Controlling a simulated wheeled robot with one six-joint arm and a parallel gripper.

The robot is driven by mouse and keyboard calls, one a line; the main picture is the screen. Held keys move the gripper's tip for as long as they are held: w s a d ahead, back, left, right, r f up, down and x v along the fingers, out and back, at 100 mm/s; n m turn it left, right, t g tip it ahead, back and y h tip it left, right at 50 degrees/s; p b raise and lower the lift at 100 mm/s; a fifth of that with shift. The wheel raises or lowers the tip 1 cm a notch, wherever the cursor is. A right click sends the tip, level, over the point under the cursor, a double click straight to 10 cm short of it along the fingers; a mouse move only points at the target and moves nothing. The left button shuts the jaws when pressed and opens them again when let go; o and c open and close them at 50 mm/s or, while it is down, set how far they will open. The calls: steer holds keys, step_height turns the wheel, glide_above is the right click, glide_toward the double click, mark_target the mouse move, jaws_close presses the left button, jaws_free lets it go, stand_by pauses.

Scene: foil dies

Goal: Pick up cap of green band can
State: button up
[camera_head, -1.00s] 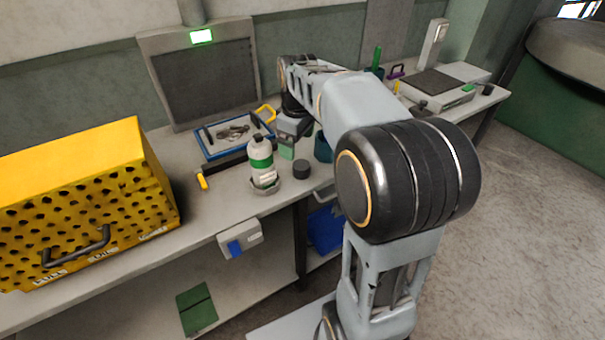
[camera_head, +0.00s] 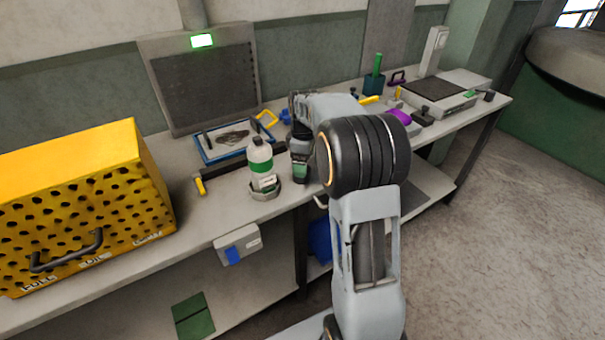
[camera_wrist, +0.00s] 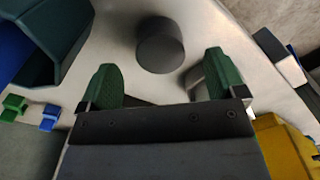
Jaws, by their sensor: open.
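The white can with a green band (camera_head: 260,163) stands upright on the bench in the head view. My gripper (camera_head: 300,178) is low over the bench, just right of the can. In the wrist view, a dark round cap (camera_wrist: 160,46) sits on the pale bench top. The open green fingertips of my gripper (camera_wrist: 162,78) lie either side of the cap's line, with the cap a little beyond them and nothing between them. In the head view the cap is hidden by my gripper.
A grey dish (camera_head: 266,191) is at the can's foot. A blue-rimmed tray (camera_head: 207,157) and a yellow-handled tool (camera_head: 200,186) lie behind and left. A yellow perforated case (camera_head: 85,170) fills the left end. A teal container (camera_wrist: 62,30) is close on the wrist view's left.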

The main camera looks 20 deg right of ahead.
mark_target(299, 181)
steer(key=shift+f, duration=2.6)
steer(key=shift+c, duration=0.2)
steer(key=c, duration=0.9)
steer(key=shift+r, duration=0.15)
steer(key=shift+c, duration=0.2)
